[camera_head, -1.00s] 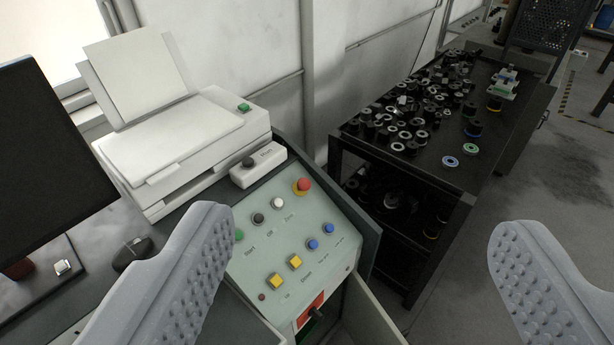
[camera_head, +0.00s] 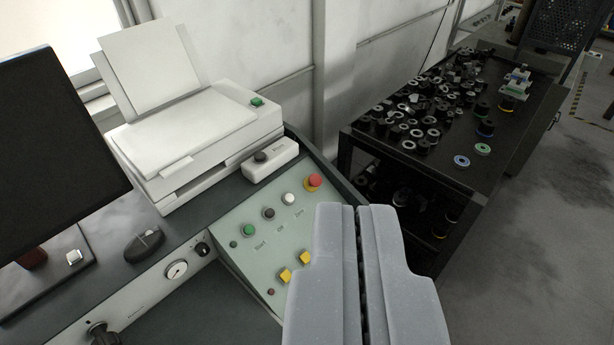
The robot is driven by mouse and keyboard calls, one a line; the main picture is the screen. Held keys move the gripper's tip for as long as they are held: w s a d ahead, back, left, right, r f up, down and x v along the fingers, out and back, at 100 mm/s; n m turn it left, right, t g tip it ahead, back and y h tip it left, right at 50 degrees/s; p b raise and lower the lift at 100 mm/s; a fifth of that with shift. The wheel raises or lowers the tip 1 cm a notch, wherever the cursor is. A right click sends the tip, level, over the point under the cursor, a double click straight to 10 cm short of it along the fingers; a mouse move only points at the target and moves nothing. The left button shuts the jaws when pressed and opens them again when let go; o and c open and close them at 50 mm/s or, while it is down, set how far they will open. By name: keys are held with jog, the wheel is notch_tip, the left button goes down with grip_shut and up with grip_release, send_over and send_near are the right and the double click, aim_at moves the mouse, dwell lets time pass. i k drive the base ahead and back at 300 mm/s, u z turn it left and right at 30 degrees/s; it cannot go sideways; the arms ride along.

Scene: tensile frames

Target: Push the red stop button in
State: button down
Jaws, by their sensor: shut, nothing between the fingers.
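The red stop button (camera_head: 315,180) is a round red mushroom head on a yellow ring. It sits at the upper right corner of the pale green control panel (camera_head: 231,263). My gripper (camera_head: 358,208) is shut and empty. In the picture its fingertips lie just below and to the right of the red button, with a gap between them. The gripper hides the lower right part of the panel, where the blue buttons are out of sight. I cannot tell how far the fingertips are above the panel.
White, black and green buttons (camera_head: 249,230) lie left of the red one, and yellow buttons (camera_head: 285,275) lower down. A black table (camera_head: 450,168) with metal parts stands right.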

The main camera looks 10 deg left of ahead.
aim_at(315, 180)
jog(key=u, duration=2)
jog(key=k, duration=1.15)
jog(key=z, duration=1.5)
jog(key=i, duration=1.65)
